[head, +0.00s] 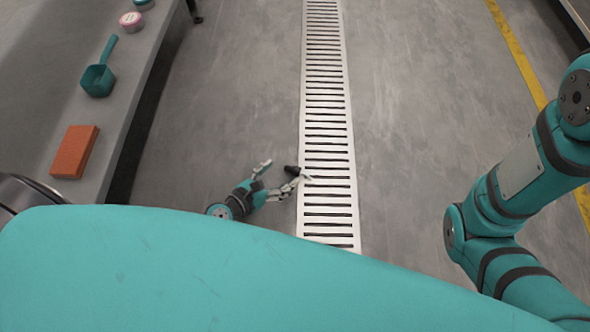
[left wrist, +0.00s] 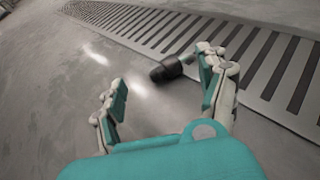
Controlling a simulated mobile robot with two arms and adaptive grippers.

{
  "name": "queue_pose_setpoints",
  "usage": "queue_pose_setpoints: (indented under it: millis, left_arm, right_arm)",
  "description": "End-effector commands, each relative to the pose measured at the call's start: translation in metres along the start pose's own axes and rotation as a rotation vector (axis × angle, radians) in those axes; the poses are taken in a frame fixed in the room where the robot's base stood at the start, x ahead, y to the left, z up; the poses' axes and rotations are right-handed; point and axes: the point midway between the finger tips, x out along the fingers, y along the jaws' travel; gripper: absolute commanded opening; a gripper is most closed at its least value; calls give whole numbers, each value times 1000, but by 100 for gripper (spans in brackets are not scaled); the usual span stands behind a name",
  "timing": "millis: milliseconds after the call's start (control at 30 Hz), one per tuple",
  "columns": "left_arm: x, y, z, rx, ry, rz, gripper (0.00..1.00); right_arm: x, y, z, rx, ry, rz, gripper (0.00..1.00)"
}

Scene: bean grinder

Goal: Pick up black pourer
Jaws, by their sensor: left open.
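The black pourer (head: 291,170) is a small dark piece on the grey floor beside the drain grate. It also shows in the left wrist view (left wrist: 166,70), beside the tip of the right-hand finger. My left gripper (head: 284,168) is open, low near the floor, with its fingers spread. In the left wrist view the gripper (left wrist: 155,82) has nothing held between its fingers. The pourer is near the far end of the finger gap, and I cannot tell whether the right-hand finger touches it. My right gripper is out of view.
A white slotted drain grate (head: 326,110) runs along the floor just right of the pourer. A grey counter (head: 105,140) at the left carries an orange block (head: 74,152), a teal scoop (head: 98,80) and a pink-and-white round container (head: 131,21). Open floor surrounds the grate.

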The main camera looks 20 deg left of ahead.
Motion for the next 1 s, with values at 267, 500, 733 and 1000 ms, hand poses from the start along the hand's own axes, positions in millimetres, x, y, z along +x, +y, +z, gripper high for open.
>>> queue_pose_setpoints:
  millis: [267, 500, 733, 1000]
  left_arm:
    - [38, -4, -2, -3, -3, 3, 75]
    - [52, -4, -3, -1, 0, 2, 75]
    - [51, -4, -3, -1, 0, 1, 65]
    - [51, -4, -3, -1, 0, 1, 29]
  right_arm:
    - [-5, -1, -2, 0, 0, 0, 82]
    - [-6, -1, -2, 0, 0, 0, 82]
    - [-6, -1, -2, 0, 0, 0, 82]
    - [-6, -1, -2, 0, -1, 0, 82]
